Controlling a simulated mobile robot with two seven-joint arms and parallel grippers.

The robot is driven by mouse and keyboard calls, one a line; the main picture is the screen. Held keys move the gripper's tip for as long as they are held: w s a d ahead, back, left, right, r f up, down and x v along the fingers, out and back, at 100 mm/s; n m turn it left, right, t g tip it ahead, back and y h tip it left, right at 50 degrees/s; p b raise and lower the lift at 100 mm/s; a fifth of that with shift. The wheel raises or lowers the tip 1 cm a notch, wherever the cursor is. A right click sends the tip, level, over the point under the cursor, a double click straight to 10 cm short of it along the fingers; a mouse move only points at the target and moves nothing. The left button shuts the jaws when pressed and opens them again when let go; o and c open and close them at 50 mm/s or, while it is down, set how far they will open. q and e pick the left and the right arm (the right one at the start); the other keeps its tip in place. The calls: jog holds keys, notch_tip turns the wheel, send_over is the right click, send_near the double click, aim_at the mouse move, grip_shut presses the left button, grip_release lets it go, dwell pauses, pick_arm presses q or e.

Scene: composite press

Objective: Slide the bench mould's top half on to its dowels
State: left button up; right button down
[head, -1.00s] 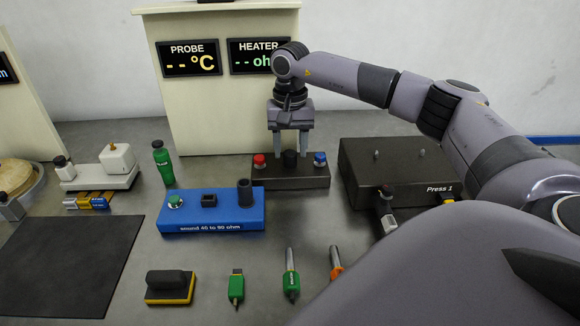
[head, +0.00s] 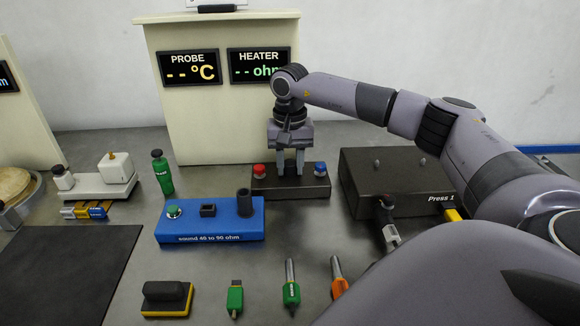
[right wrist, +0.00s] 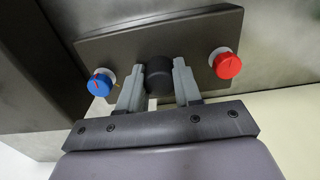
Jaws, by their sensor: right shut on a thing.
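My right gripper (head: 290,172) points down and is shut on a black round knob (right wrist: 158,78) in the middle of a dark block. The dark block (head: 315,187) has a red knob (head: 259,170) at its left end and a blue knob (head: 320,168) at its right end in the head view. The right wrist view shows the blue knob (right wrist: 98,85) and the red knob (right wrist: 227,66) on either side of the fingers. The block rests on the bench. I cannot tell whether it is the mould. My left gripper is not in view.
A dark box marked Press 1 (head: 395,165), with two small pins on top, stands to the right. A blue block (head: 225,228) lies front left. A cream cabinet (head: 210,125) stands behind. Green and orange tools (head: 290,290) lie in front.

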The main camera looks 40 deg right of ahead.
jog(key=shift+r+p, duration=1.9)
jog(key=shift+r, duration=0.6)
